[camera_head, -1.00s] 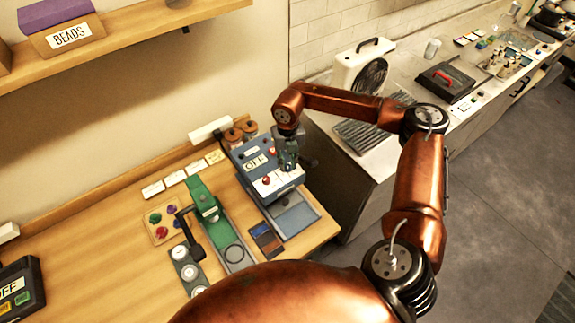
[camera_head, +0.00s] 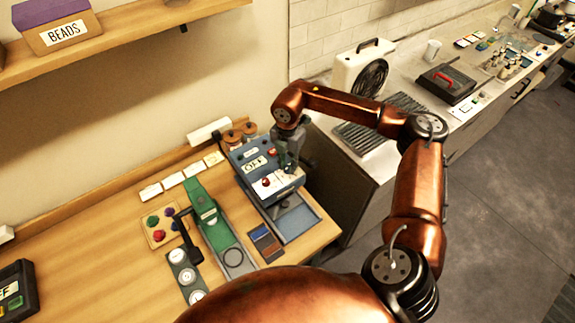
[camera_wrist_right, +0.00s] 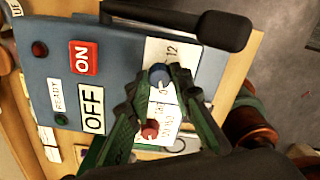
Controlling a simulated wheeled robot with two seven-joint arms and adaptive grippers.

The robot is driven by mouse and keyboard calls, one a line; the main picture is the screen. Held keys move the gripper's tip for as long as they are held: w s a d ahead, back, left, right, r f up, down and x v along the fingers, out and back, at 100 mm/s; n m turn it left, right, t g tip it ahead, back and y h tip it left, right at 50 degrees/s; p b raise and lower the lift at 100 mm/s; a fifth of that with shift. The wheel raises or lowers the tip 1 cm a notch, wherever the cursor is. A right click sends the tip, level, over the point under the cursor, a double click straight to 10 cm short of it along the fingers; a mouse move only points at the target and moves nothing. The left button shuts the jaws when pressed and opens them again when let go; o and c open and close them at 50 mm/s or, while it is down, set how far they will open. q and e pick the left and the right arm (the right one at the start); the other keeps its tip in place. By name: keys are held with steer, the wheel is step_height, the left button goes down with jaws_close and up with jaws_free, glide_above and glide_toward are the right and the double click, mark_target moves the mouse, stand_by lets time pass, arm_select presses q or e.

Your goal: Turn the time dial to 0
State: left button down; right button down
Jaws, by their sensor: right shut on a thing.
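The blue machine (camera_head: 247,178) stands at the right end of the wooden table. In the right wrist view its face carries a blue dial (camera_wrist_right: 158,74) on a white label with a "12" and other marks partly hidden. A red dial (camera_wrist_right: 150,130) sits below it on another white label. My right gripper (camera_wrist_right: 157,78) is shut on the blue dial, with one finger on each side. In the head view the right gripper (camera_head: 287,160) is over the machine's right side. The dial's exact setting is hard to read. My left gripper is not in view.
A black handle (camera_wrist_right: 185,24) juts out along the machine's edge in the wrist view. An ON sign (camera_wrist_right: 84,57) and an OFF sign (camera_wrist_right: 92,108) are on its face. A green press (camera_head: 207,212) stands to its left. A counter (camera_head: 395,85) lies beyond.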

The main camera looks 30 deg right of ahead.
mark_target(287, 168)
steer(key=shift+m, duration=0.4)
steer(key=shift+r, duration=0.1)
steer(key=c, duration=1.7)
jaws_free()
step_height(287, 168, up, 12)
steer(key=shift+f, duration=0.1)
